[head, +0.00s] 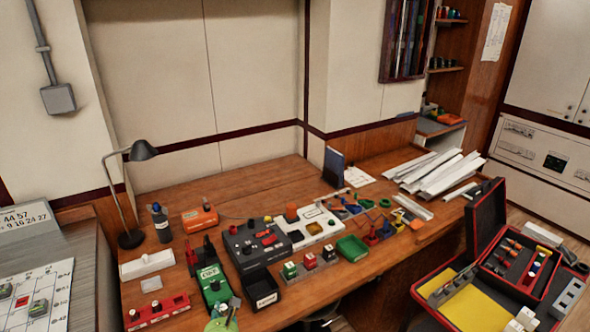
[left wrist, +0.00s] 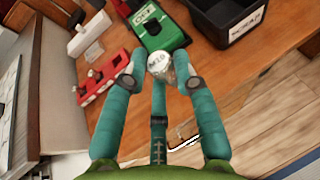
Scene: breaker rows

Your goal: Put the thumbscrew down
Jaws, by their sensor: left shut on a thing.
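The thumbscrew (left wrist: 160,64) has a pale round head with dark lettering, in the left wrist view. My left gripper (left wrist: 158,70) has teal fingers and is shut on it, with the head facing the camera. In the head view my left gripper (head: 222,318) shows at the bottom edge, by the front of the wooden bench (head: 180,262). It is in front of the green box (head: 213,286) and right of the red strip (head: 157,312). I cannot tell its exact height above the bench. My right gripper is not in view.
A black labelled bin (head: 263,297) stands right of the green box. A dark control box (head: 256,243), a green tray (head: 352,248) and small coloured parts crowd the bench. A lamp (head: 131,238) stands at the left. The back of the bench has free room. An open red case (head: 420,293) is at right.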

